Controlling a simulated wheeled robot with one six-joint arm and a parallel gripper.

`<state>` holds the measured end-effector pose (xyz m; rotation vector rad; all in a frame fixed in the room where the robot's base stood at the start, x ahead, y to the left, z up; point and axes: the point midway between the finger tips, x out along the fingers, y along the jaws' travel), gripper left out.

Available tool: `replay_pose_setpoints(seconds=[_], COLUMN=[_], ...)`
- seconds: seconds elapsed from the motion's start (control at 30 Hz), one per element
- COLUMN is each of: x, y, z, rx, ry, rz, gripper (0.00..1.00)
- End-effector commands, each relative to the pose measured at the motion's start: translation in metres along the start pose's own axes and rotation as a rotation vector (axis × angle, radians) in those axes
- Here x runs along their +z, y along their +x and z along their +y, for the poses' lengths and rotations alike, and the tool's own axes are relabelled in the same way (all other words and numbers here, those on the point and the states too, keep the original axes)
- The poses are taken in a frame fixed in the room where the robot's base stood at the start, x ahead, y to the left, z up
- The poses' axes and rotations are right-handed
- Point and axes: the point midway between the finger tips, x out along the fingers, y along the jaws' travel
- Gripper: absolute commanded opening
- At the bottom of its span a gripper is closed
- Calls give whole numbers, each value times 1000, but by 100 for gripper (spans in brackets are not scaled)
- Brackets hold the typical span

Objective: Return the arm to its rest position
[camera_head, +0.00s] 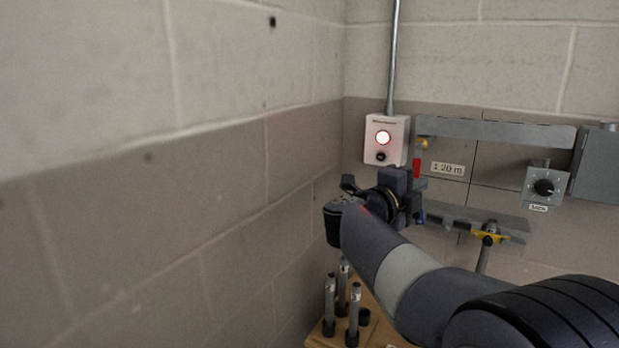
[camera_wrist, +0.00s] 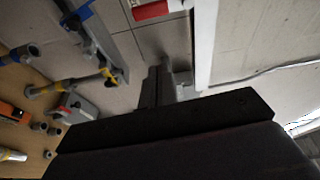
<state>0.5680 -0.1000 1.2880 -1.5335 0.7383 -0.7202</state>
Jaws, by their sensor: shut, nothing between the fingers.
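My arm reaches from the lower right of the head view up toward the back wall, bent at the wrist. My gripper (camera_head: 418,188) is in front of the back wall, just below and right of the white switch box (camera_head: 387,139), and is partly hidden by my wrist. In the wrist view, my gripper's fingers (camera_wrist: 160,86) are together beyond the dark palm, with nothing visible between them. The white box has a lit lamp with a red rim and a dark knob below it.
Grey bars (camera_head: 495,132) with yellow and red fittings are on the back wall, beside a LOCK dial (camera_head: 543,188). Upright grey rods (camera_head: 355,305) stand on a wooden board (camera_wrist: 40,83) below my arm. A bare block wall (camera_head: 150,200) fills the left.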

Motion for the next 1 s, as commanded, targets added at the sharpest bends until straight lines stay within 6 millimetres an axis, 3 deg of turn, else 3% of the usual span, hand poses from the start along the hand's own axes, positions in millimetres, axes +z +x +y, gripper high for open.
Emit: replay_pose_setpoints(seconds=[0.2, 0.6, 1.0], x=[-2, -15, -20], y=[42, 60, 72], z=[0, -37, -59], rx=[1, -182, -339], ry=[-1, -465, -936], rz=[5, -8, -3], gripper=[0, 0, 0])
